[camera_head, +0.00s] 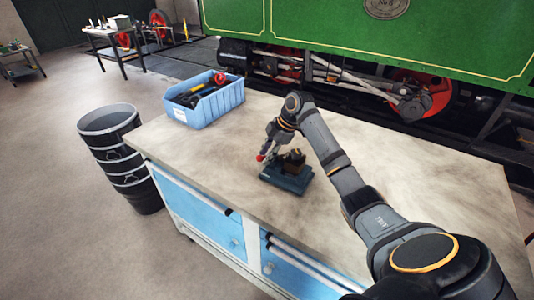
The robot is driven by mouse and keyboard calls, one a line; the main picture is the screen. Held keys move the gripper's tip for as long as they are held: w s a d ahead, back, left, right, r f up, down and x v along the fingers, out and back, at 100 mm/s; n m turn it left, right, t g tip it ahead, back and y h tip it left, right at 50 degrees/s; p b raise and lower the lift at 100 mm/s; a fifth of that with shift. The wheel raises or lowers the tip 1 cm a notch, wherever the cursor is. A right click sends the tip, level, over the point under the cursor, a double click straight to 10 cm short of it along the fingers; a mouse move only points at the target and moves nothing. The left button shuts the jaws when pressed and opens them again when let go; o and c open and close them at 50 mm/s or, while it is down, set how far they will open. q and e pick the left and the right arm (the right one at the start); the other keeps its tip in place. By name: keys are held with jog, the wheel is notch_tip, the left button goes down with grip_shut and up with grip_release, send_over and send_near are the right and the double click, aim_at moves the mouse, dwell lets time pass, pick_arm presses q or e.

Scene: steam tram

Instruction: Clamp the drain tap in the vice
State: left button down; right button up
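A small vice with a dark blue base (287,178) stands on the workbench, close to its front edge. A dark brown block-like part (293,161) sits on top of it; I cannot tell whether this is the drain tap, the vice jaws or both. My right gripper (265,153) points down at the left side of the vice. A small red knob (260,158) shows right at its fingertips; whether the fingers touch or grip it is too small to tell. My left gripper is not in view.
A blue bin (206,105) holding dark tools and a red-ended item stands at the workbench's (400,180) back left. Black stacked buckets (122,160) stand on the floor to the left. The green tram (400,35) runs behind. The bench right of my arm is clear.

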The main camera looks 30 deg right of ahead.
grip_shut()
jog(key=shift+w+r+m+p, duration=0.1)
jog(key=shift+r+m+p, duration=0.15)
jog(key=shift+m+p, duration=0.6)
jog(key=m+h+p, duration=0.1)
jog(key=m+p, duration=0.2)
jog(key=p, duration=0.1)
jog(key=w+d+m+h+p, duration=0.1)
jog(key=m+h+p, duration=0.1)
jog(key=m+p, duration=0.2)
jog(key=w+m+t+h+p, duration=0.1)
jog(key=m+h+p, duration=0.1)
jog(key=m+p, duration=0.2)
jog(key=shift+d+r+p, duration=0.15)
jog(key=shift+d+p, duration=0.25)
jog(key=shift+p, duration=0.6)
jog(key=m+p, duration=0.1)
jog(key=m+h, duration=0.1)
jog(key=shift+w+d+m+p, duration=0.1)
jog(key=shift+d+m+p, duration=0.25)
jog(key=shift+d+f+m+g+h+p, duration=0.15)
jog(key=shift+d+m+g+h+p, duration=0.15)
jog(key=shift+m, duration=0.6)
jog(key=shift+d+f+m+g+h+p, duration=0.1)
jog(key=shift+d+m+g+h+p, duration=0.2)
jog(key=shift+m, duration=0.6)
